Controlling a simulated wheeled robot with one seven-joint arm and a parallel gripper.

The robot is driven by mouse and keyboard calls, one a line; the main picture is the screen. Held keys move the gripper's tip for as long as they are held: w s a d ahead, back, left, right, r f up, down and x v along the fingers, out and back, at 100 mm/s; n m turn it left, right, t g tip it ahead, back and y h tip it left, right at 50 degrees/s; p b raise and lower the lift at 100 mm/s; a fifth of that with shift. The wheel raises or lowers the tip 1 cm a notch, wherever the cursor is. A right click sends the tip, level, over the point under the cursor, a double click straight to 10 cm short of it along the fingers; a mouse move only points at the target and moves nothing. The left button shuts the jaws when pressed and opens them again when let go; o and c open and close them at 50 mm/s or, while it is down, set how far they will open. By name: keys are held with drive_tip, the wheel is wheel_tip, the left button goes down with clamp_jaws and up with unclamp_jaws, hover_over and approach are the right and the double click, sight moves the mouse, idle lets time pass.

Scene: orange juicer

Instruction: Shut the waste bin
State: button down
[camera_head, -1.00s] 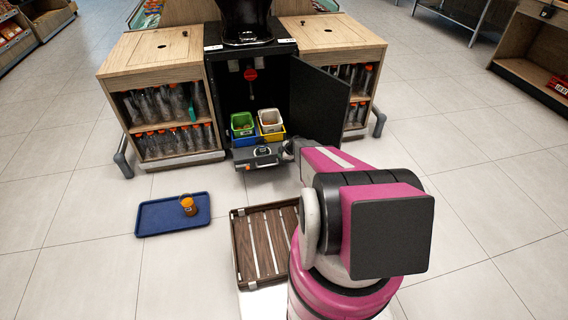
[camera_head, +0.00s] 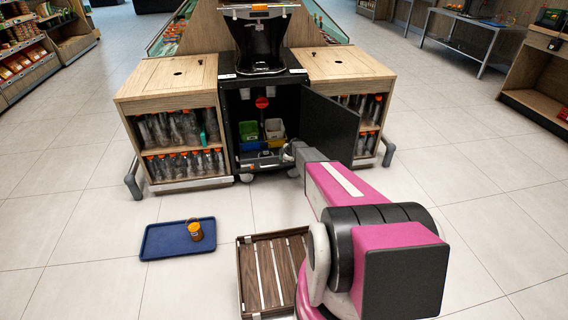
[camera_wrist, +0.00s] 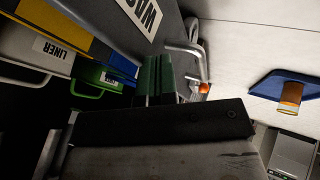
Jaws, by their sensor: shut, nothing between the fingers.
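The waste bin is a pull-out unit low in the black cabinet (camera_head: 230,110), holding a green bin (camera_head: 248,131) and a pale yellow-edged bin (camera_head: 274,129). In the head view its front is low in the opening, and my arm hides its right part. My gripper (camera_head: 288,153) is shut and empty at the right of the bin front. Contact with it cannot be told.
The cabinet door (camera_head: 331,125) stands open to the right. A blue tray (camera_head: 165,243) with an orange jar (camera_head: 195,231) lies on the floor at left. A wooden slatted crate (camera_head: 262,285) sits beside my arm. Open floor lies to both sides.

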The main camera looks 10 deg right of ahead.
drive_tip(key=shift+w, duration=0.65)
drive_tip(key=shift+s, duration=0.1)
